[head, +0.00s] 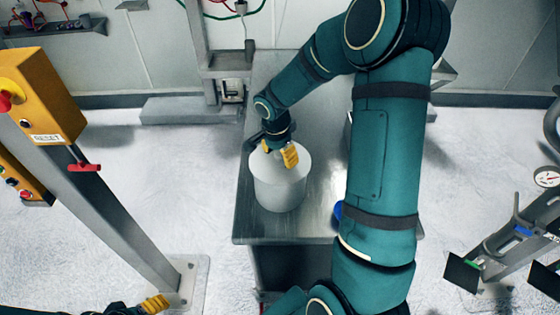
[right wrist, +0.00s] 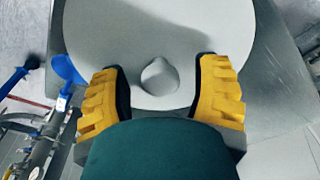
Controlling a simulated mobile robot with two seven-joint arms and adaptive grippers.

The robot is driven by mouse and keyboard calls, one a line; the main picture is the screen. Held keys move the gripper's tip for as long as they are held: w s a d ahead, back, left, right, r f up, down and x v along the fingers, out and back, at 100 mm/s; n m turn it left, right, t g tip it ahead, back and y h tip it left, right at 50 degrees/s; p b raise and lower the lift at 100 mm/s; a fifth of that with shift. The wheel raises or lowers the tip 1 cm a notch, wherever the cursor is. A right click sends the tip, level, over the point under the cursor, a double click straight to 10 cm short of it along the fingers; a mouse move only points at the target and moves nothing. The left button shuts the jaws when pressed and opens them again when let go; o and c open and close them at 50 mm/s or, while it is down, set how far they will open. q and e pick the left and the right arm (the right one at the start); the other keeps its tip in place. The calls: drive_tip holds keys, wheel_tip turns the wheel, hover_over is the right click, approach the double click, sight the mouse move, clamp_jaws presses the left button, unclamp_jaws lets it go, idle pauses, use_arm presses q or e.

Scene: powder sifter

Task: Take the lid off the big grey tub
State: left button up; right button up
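The big grey tub (head: 279,195) stands upright on the metal table with its flat round lid (head: 293,172) on top. In the right wrist view the lid (right wrist: 160,25) fills the upper middle, and its small rounded knob (right wrist: 160,77) lies between my fingers. My right gripper (head: 279,151) is over the lid, pointing down; the wrist view shows it (right wrist: 160,85) open, with a gap on each side of the knob. My left gripper (head: 153,304) is partly seen at the bottom left edge, away from the tub; its opening cannot be made out.
The metal table (head: 268,230) is bare in front of the tub. A blue object (head: 338,210), partly behind my right arm, shows to its right. A yellow control box (head: 45,95) on a slanted post stands at left. A gauge stand (head: 515,240) is at right.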

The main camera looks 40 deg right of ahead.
clamp_jaws()
